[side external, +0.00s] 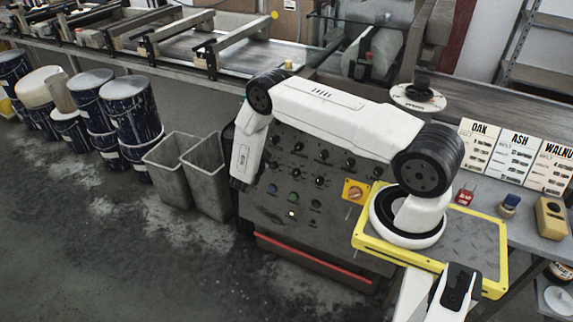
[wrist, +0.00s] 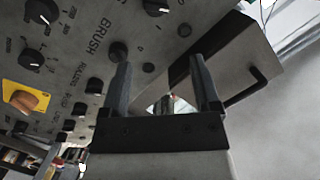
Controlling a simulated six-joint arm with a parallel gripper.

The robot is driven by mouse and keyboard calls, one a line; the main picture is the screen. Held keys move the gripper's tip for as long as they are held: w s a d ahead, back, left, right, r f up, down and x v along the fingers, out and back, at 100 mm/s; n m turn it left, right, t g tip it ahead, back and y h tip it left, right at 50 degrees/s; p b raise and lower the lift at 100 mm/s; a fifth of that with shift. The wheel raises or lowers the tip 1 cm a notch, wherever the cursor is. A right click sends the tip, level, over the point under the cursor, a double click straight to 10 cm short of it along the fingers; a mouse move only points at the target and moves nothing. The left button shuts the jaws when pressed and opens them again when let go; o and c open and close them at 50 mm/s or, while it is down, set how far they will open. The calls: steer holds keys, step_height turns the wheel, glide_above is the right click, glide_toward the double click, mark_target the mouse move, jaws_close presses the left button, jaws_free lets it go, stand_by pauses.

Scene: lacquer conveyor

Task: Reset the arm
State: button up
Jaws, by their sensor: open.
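My arm rises from a round white base on the yellow-edged plate (side external: 480,245) in the side external view. Its upper link reaches left across the control panel, and the forearm hangs down at the panel's left edge. My gripper cannot be made out clearly in that view. In the wrist view my gripper (wrist: 162,88) is open, its two dark fingers apart with nothing held between them. The grey control panel (wrist: 75,20) with black knobs lies beyond the fingers; it also shows in the side external view (side external: 330,215).
Two grey bins (side external: 172,170) stand left of the panel, with blue drums (side external: 130,110) farther left. A conveyor (side external: 190,55) runs behind. OAK, ASH and WALNUT cards (side external: 515,155) stand on the right bench, near a yellow block (side external: 551,218). The left foreground floor is clear.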

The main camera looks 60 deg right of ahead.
steer(key=w+a+r+n+t+y, duration=0.5)
steer(key=w+a+r+n, duration=0.1)
steer(key=w+r, duration=0.1)
steer(key=a+r+n+t+y, duration=0.2)
steer(key=a+r+n+y, duration=0.5)
steer(key=a, duration=0.3)
steer(key=s+a+r+n+g+y, duration=0.1)
steer(key=s+a+r+n+g, duration=0.1)
steer(key=s, duration=0.6)
steer(key=s+a+r+n+g+y, duration=0.1)
steer(key=s+a+r+n+g, duration=0.1)
steer(key=s+n, duration=0.4)
steer(key=s+a+r+n+g+y, duration=0.2)
steer(key=s+a, duration=0.4)
steer(key=s, duration=0.4)
steer(key=shift+s+r+n+g, duration=0.15)
steer(key=shift+r+n+g, duration=0.15)
steer(key=shift+r+n, duration=0.5)
